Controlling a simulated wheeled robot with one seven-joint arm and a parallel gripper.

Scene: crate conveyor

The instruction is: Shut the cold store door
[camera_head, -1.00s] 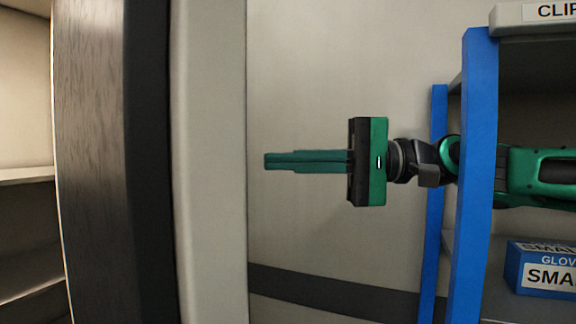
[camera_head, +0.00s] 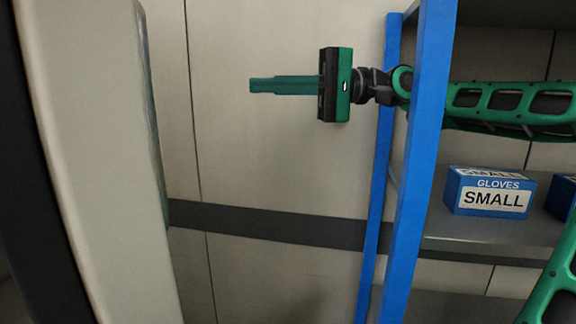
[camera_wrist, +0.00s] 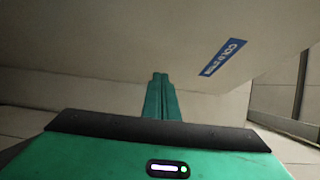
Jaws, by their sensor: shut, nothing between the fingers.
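A thick pale upright panel with a dark edge, seemingly the cold store door (camera_head: 95,150), stands at the left of the head view, seen nearly edge-on. My gripper (camera_head: 253,85) is shut and empty, pointing left towards the panel, with a visible gap in the picture. In the wrist view my gripper (camera_wrist: 160,76) points at a pale surface with a blue label (camera_wrist: 222,57) that seems to read COLD STORE. I cannot tell whether the fingers touch this surface. No door handle shows.
A rack with blue posts (camera_head: 415,170) stands at the right, and my arm passes behind its front post. A blue SMALL gloves box (camera_head: 490,192) sits on its shelf. The pale wall (camera_head: 270,160) behind has a dark horizontal band (camera_head: 270,222).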

